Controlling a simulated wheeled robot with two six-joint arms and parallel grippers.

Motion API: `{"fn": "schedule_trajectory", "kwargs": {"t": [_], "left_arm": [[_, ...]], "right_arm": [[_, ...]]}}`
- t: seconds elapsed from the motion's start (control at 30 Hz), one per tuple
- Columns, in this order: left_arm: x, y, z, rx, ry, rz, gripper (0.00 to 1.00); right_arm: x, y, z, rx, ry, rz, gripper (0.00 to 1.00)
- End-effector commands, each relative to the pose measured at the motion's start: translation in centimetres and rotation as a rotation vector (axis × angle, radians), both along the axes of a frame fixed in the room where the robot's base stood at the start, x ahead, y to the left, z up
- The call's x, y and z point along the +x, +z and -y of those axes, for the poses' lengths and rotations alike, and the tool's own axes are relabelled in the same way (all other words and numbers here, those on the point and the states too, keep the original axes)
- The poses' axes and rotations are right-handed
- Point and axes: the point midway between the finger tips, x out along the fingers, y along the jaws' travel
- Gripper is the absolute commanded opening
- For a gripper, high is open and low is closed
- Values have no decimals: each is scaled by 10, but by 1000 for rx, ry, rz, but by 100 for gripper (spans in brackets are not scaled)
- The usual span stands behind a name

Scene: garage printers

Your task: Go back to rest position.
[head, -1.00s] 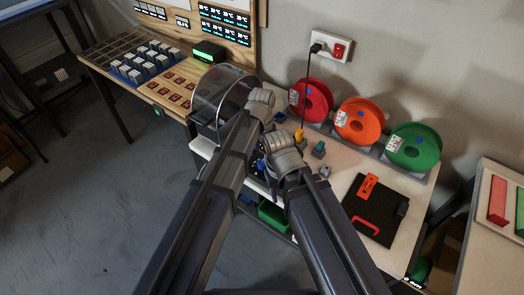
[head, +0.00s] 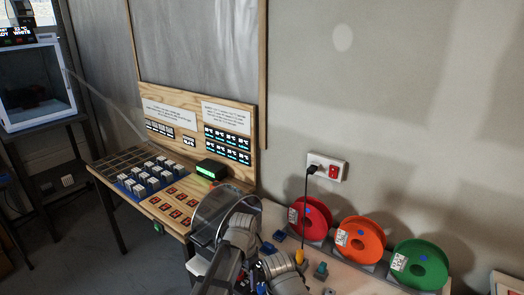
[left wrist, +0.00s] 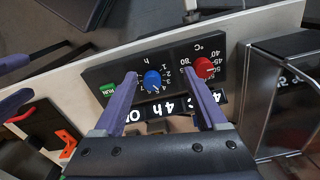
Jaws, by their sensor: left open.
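My left gripper (left wrist: 163,78) is open and empty in the left wrist view. Its two purple fingers stand apart in front of a dark control panel (left wrist: 115,74). The panel has a blue knob (left wrist: 152,80) marked h, a red knob (left wrist: 204,67) marked °C and a green RUN button (left wrist: 108,90). A display (left wrist: 168,110) reading "4h" is partly covered by the fingers. Two separated purple fingers at the left edge look like my right gripper (left wrist: 32,75), open with nothing between them. In the head view both arms come up from the bottom, and their fingertips are hidden.
A clear round cover (head: 212,208) stands close to my left arm. Red (head: 311,217), orange (head: 361,239) and green spools (head: 420,263) stand along the wall. A board with cubes (head: 150,176) is on the left table. An enclosed printer (head: 36,84) is at far left.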

Motion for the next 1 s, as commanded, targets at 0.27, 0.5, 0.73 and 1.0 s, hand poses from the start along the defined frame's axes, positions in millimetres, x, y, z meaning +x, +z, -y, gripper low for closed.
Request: {"fn": "schedule_trajectory", "kwargs": {"t": [0.27,0.5,0.73,1.0], "left_arm": [[-51,0,-75,-16,462,28,74],[-81,1,-112,-28,737,44,74],[-93,0,-100,-14,766,36,74],[-112,0,-61,34,651,12,74]], "right_arm": [[0,0,0,0,0,0,50],[0,0,0,0,0,0,50],[0,0,0,0,0,0,50],[0,0,0,0,0,0,50]]}}
